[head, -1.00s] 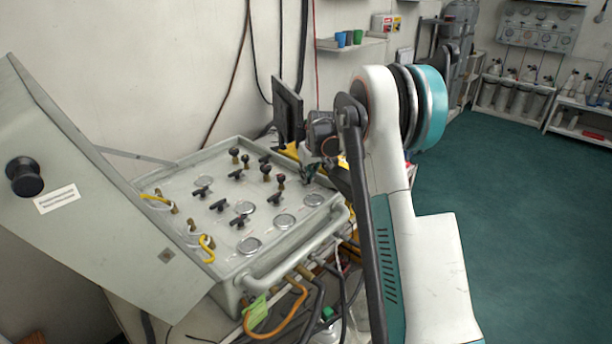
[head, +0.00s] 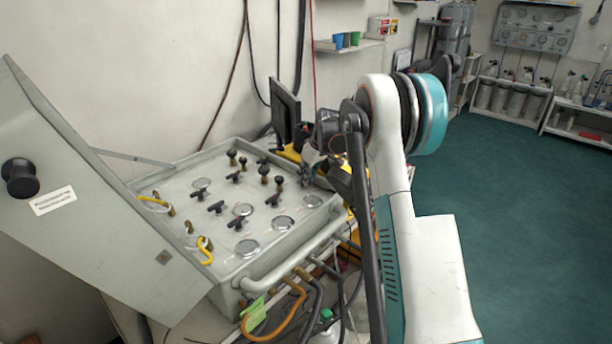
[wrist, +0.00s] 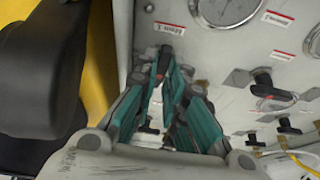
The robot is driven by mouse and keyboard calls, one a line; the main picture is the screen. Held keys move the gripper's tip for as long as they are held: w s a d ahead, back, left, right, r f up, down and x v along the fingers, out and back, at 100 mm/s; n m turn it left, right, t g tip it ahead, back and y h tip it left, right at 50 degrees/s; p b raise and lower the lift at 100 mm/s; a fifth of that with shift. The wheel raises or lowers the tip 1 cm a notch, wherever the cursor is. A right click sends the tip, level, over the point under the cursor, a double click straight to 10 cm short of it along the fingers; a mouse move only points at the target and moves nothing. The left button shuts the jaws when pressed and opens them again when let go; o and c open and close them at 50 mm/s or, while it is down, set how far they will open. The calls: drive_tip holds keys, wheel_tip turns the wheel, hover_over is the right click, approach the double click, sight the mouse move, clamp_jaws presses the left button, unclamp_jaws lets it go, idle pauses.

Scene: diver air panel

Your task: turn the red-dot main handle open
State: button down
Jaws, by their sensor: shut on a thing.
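The grey air panel (head: 165,188) lies open, with black T-shaped handles and round gauges on its face. In the wrist view, the teal fingers of my gripper (wrist: 164,72) are closed together at the far right part of the panel, below a red-edged label. In the head view, my gripper (head: 312,170) is at the panel's right back corner, partly hidden by my arm.
Other black handles (wrist: 264,82) and a gauge (wrist: 226,8) are close to the fingers. A dark monitor (head: 284,110) stands behind the panel. A rail (head: 300,252) and hoses (head: 275,325) run along the front. Green floor at right is clear.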

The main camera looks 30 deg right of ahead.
drive_tip(key=c, duration=1.7)
unclamp_jaws()
drive_tip(key=shift+o, duration=0.2)
